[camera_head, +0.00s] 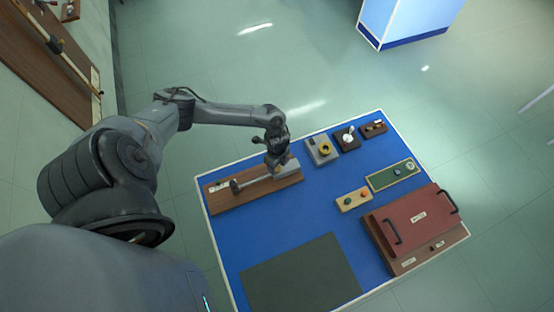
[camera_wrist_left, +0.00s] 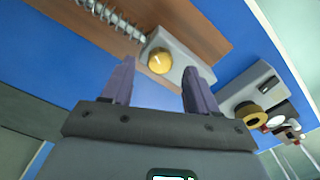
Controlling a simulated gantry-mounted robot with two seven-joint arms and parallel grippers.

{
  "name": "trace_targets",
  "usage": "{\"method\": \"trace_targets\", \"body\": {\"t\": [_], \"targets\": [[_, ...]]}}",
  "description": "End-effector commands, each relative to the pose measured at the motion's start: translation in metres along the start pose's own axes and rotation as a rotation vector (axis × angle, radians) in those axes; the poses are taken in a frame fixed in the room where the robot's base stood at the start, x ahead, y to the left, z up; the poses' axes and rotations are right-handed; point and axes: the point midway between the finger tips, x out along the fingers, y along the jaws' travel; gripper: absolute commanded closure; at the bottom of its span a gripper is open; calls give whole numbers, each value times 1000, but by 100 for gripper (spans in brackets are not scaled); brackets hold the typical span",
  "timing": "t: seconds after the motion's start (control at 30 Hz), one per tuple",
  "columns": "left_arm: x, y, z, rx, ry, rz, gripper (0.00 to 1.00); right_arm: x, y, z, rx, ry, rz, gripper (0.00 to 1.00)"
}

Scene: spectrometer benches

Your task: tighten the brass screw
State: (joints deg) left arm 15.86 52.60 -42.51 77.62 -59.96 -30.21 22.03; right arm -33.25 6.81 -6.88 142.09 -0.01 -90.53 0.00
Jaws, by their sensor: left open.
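The brass screw (camera_wrist_left: 160,60) is a round gold head with a pale slot mark, set in a grey block (camera_wrist_left: 178,52) in the left wrist view. The block is at one end of a wooden board (camera_head: 222,199) with a metal rod or coil (camera_wrist_left: 110,18) along it. My left gripper (camera_wrist_left: 159,70) is open; its two fingers appear on either side of the screw in that view, with no contact visible. In the head view my left gripper (camera_head: 276,158) is over the block end of the board and hides the screw. My right gripper is not in view.
On the blue bench (camera_head: 300,215), a grey box with a yellow ring (camera_head: 322,151), a black box with a lever (camera_head: 347,139) and a small brown box (camera_head: 374,129) stand right of the board. A red lidded case (camera_head: 410,216) and a dark mat (camera_head: 300,277) lie nearer.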

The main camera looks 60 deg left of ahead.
Motion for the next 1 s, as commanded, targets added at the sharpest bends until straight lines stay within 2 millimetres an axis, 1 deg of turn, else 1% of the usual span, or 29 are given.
{"method": "trace_targets", "body": {"t": [0.03,0.1,0.3,0.5,0.7,1.0], "targets": [[-10,-1,0,2,0,-2,41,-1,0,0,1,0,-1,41],[-23,-1,0,2,0,-3,41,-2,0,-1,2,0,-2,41],[-55,-1,0,1,1,-3,41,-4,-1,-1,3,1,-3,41],[-76,-1,0,0,1,-1,41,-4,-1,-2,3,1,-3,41],[-82,0,0,0,0,-1,41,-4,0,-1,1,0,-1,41],[-81,0,0,-1,1,-1,41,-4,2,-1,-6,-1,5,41]]}}
